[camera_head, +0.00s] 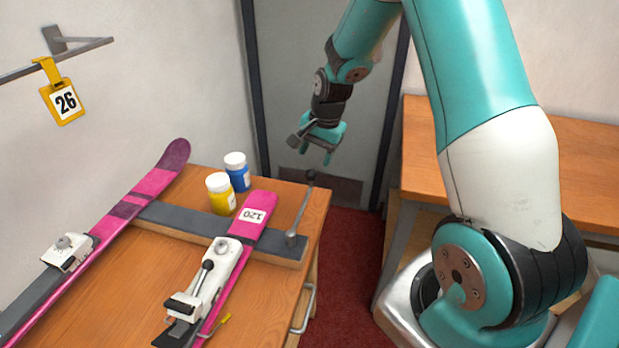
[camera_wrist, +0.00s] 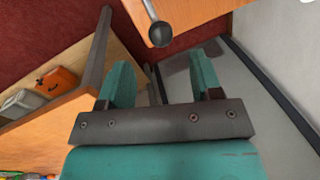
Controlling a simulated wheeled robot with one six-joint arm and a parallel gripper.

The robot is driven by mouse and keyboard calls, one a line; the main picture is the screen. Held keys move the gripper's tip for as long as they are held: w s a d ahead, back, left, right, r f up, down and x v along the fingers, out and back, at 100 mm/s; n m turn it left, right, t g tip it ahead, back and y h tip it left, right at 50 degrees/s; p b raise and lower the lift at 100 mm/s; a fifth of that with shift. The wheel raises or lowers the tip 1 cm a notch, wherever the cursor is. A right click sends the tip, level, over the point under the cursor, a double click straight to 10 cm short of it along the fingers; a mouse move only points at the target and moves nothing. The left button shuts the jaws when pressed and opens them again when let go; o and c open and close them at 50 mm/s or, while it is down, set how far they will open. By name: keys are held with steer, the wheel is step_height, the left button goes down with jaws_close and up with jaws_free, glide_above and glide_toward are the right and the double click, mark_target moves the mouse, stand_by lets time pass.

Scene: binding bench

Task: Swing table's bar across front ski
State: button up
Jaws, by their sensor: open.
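The table (camera_head: 160,262) has a grey bar (camera_head: 301,208) with a ball knob, fixed by one end near the right end of a dark cross rest (camera_head: 190,222). The bar points away from the skis, toward the table's back right edge. The front ski (camera_head: 262,202) is pink, labelled 120, and lies over the rest, left of the bar. My gripper (camera_head: 316,157) is open and empty, with its fingers pointing down just above the knob. In the wrist view the bar (camera_wrist: 151,10) and its knob show ahead of and between the open fingers (camera_wrist: 162,72).
A pink and purple back ski (camera_head: 150,187) lies along the wall side. Yellow (camera_head: 221,195) and blue (camera_head: 237,170) jars stand between the skis. A wooden bench (camera_head: 420,140) is at right, with red floor (camera_head: 345,270) between.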

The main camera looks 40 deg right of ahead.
mark_target(310, 174)
steer(key=f, duration=0.3)
steer(key=w+f+p, duration=0.1)
steer(key=f, duration=0.2)
steer(key=a+f, duration=0.1)
steer(key=f, duration=0.2)
steer(key=shift+w+f, duration=0.3)
steer(key=shift+w, duration=0.05)
jaws_close()
